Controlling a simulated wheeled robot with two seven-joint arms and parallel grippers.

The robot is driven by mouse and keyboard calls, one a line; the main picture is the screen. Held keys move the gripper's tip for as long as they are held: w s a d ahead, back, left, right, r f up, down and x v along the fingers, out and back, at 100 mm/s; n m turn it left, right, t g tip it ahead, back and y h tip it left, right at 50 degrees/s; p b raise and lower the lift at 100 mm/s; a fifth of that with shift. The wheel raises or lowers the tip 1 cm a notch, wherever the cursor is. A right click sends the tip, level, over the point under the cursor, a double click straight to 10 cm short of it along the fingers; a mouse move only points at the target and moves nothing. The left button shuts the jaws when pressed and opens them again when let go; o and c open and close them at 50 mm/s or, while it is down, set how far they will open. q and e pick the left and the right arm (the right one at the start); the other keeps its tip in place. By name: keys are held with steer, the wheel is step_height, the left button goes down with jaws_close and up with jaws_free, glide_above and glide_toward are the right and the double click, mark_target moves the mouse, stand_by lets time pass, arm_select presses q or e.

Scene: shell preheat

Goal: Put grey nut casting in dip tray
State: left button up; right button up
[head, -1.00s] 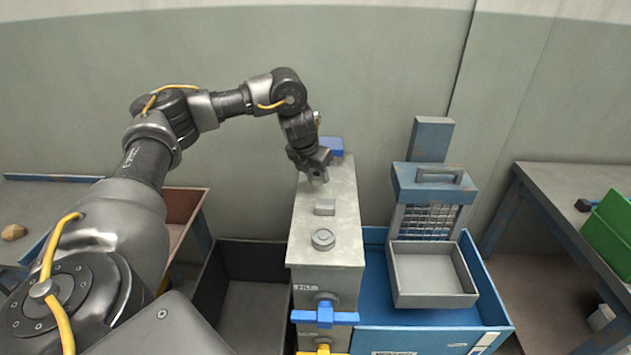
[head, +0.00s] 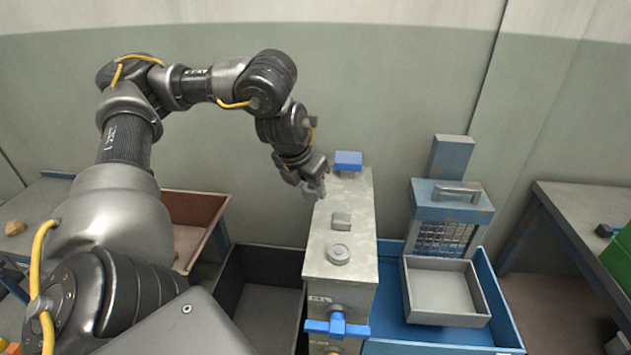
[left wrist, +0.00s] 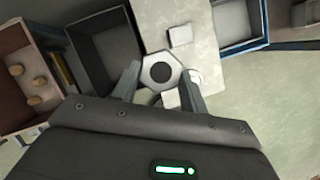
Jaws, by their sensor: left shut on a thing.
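My left gripper (head: 314,190) is at the far left edge of a narrow grey stand (head: 318,270). In the left wrist view my left gripper (left wrist: 160,80) is shut on the grey nut casting (left wrist: 146,76), a six-sided piece with a round dark hole. The casting shows only as a small grey bit between the fingers in the head view. A light grey open tray (head: 445,318), likely the dip tray, sits empty in front of the blue mesh-fronted unit, right of the stand. My right gripper is not in view.
A grey block (head: 341,221) and a round grey ring (head: 339,255) lie on the stand, with a blue block (head: 349,160) at its far end. A blue valve handle (head: 337,326) juts from its front. A dark bin (head: 262,262) stands left.

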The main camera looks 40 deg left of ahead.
arm_select(q)
steer(key=shift+w+d+f+n+y, duration=0.1)
steer(key=shift+d+n+y, duration=0.35)
steer(key=shift+n, duration=0.45)
steer(key=s+d+f+n+g, duration=0.1)
steer(key=d+n+g, duration=0.3)
steer(key=d+n, duration=0.5)
steer(key=s+d+f+n+g+h, duration=0.1)
steer(key=d+n+g, duration=0.4)
steer(key=n, duration=1.8)
steer(key=d+f, duration=0.1)
steer(key=d, duration=0.3)
steer(key=shift+s+d+f+n, duration=0.25)
steer(key=shift+s+d+n, duration=0.05)
steer(key=shift+d+n, duration=0.1)
